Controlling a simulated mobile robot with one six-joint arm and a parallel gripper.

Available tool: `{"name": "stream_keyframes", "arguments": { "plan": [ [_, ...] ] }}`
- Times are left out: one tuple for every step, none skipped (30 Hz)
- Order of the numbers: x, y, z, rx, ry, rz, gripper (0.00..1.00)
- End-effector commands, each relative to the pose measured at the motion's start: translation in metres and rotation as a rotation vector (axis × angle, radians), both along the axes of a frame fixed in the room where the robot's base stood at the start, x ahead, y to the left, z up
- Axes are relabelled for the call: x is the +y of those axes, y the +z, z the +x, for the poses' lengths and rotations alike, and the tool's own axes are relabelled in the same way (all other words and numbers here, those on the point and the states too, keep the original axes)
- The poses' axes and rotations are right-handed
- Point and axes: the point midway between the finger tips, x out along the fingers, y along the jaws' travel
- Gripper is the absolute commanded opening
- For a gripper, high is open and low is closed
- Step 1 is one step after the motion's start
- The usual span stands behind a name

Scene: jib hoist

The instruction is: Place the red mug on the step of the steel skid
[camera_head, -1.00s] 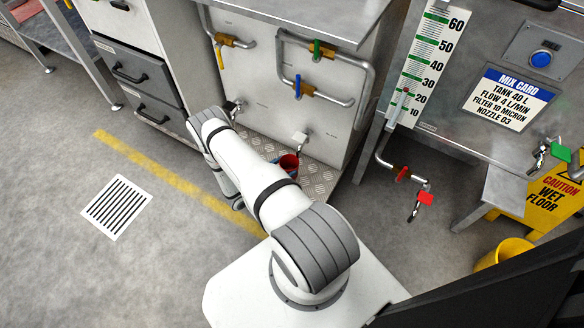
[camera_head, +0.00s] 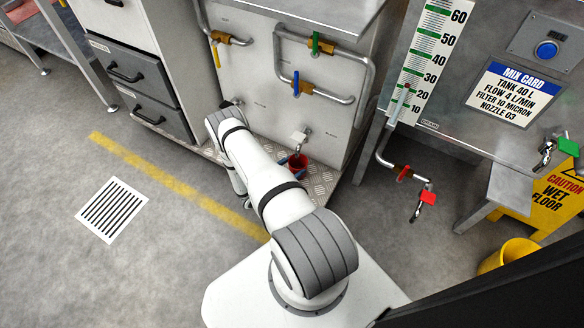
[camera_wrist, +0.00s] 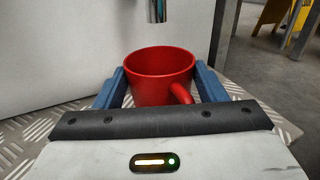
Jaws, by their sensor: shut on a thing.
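The red mug (camera_head: 297,162) is upright with an open top, low in front of the steel skid's panel (camera_head: 262,95). In the wrist view the mug (camera_wrist: 160,82) sits between the two blue fingers of my gripper (camera_wrist: 161,88), which are closed on its sides; its handle points toward the camera at the right. The step (camera_head: 322,178) is silvery tread plate at the foot of the skid, and it also shows in the wrist view (camera_wrist: 32,135). The mug is over the step; its base is hidden, so I cannot tell whether it touches.
A metal tap spout (camera_wrist: 157,10) hangs just above the mug in the wrist view; its white-handled tap (camera_head: 299,137) shows in the head view. Pipes with coloured valve levers run across the skid. A steel tank bench (camera_head: 450,110) and yellow bucket (camera_head: 508,254) stand to the right.

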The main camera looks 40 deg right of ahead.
Motion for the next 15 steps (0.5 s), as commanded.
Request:
{"name": "stream_keyframes", "arguments": {
  "plan": [
    [0.0001, -0.0034, 0.0, 0.0, 0.0, 0.0, 0.38],
    [0.0002, -0.0023, 0.0001, 0.0, 0.0, 0.0, 0.66],
    [0.0002, -0.0016, 0.0, 0.0, 0.0, 0.0, 0.69],
    [0.0003, -0.0016, 0.0, 0.0, 0.0, 0.0, 0.72],
    [0.0003, -0.0016, 0.0, 0.0, 0.0, 0.0, 0.74],
    [0.0003, -0.0016, 0.0001, 0.0, 0.001, 0.0, 0.78],
    [0.0004, -0.0016, 0.0001, 0.0, 0.001, 0.0, 0.8],
    [0.0004, -0.0016, 0.0001, 0.0, 0.001, 0.0, 0.82],
    [0.0004, -0.0016, 0.0001, 0.0, 0.001, 0.0, 0.86],
    [0.0004, -0.0016, 0.0001, 0.0, 0.001, 0.0, 0.86],
    [0.0005, -0.0016, 0.0001, 0.0, 0.001, 0.0, 0.86],
    [0.0005, -0.0016, 0.0001, 0.0, 0.001, 0.0, 0.86],
    [0.0005, -0.0016, 0.0001, 0.0, 0.001, 0.0, 0.86],
    [0.0006, -0.0016, 0.0002, 0.0, 0.001, 0.0, 0.86],
    [0.0006, -0.0015, 0.0002, 0.0, 0.001, 0.0, 0.86]
  ]
}}
